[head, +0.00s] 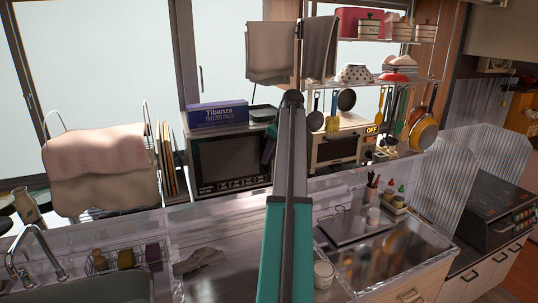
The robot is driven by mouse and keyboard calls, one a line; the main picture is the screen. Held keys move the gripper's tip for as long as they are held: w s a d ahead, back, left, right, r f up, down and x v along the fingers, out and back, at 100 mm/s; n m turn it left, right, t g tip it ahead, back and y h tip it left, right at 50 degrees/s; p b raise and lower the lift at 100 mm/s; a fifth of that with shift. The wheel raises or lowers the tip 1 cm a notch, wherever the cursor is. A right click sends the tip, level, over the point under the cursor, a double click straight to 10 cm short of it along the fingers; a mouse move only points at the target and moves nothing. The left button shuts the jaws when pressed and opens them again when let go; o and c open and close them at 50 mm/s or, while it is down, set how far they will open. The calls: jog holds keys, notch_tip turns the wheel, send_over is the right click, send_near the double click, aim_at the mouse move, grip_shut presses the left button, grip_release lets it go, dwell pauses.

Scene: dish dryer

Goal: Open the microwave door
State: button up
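The microwave (228,162) stands on the back counter, left of my arm. It is a dark box with a dark window and a row of controls along the lower front. Its door (222,156) looks shut. My arm rises through the middle of the view and covers the area just right of the microwave. A small teal and purple part, apparently my gripper (268,150), shows beside the arm at the microwave's right front edge. Most of it is hidden. I cannot tell whether its fingers are open or touch the door.
A blue box (217,114) lies on the microwave. A toaster oven (335,149) stands to the right, below hanging pans. A dish rack with a pink cloth (105,170) is at left. A clear, low partition crosses before the microwave. A cloth (199,260) lies on the front counter.

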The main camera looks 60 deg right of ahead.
grip_shut()
jog(key=shift+a, duration=0.1)
dwell(0.3)
